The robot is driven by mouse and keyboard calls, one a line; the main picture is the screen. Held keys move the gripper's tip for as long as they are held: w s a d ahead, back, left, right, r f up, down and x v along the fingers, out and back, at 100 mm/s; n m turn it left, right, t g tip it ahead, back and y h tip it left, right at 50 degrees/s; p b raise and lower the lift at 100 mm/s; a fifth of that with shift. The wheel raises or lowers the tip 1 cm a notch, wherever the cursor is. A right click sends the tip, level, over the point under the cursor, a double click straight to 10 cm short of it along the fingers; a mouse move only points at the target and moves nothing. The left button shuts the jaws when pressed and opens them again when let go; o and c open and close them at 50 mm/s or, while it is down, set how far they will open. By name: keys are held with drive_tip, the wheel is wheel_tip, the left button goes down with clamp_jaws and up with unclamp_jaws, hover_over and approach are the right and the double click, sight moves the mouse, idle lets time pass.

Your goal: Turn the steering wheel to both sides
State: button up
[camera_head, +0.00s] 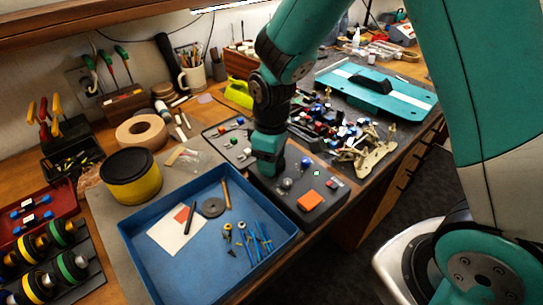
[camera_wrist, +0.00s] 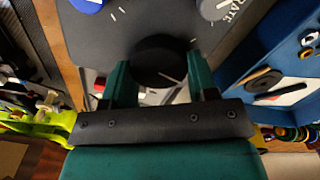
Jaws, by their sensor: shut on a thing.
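A dark grey control box (camera_head: 338,209) sits on the bench's front edge, right of the blue tray. The steering wheel shows in the wrist view as a round black knob (camera_wrist: 158,55) with a pale line on it. My gripper (camera_head: 268,172) reaches down over the box's left back part. In the wrist view my gripper (camera_wrist: 160,77) has its two teal fingers on either side of the black knob, shut on it. The arm hides this knob in the head view.
A blue tray (camera_head: 160,284) with paper and small parts stands directly left of the box. A teal car body (camera_head: 400,99) is farther back right. The floor is open at the right.

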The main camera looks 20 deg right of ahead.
drive_tip(key=m+p, duration=0.1)
drive_tip(key=m, duration=0.4)
drive_tip(key=shift+d+m, duration=0.1)
drive_tip(key=shift+m, duration=0.3)
drive_tip(key=shift+w, duration=0.1)
idle(0.3)
drive_tip(key=o, duration=0.9)
wheel_tip(320, 180, up, 18)
drive_tip(key=shift+f+b, duration=0.25)
drive_tip(key=shift+b, duration=0.1)
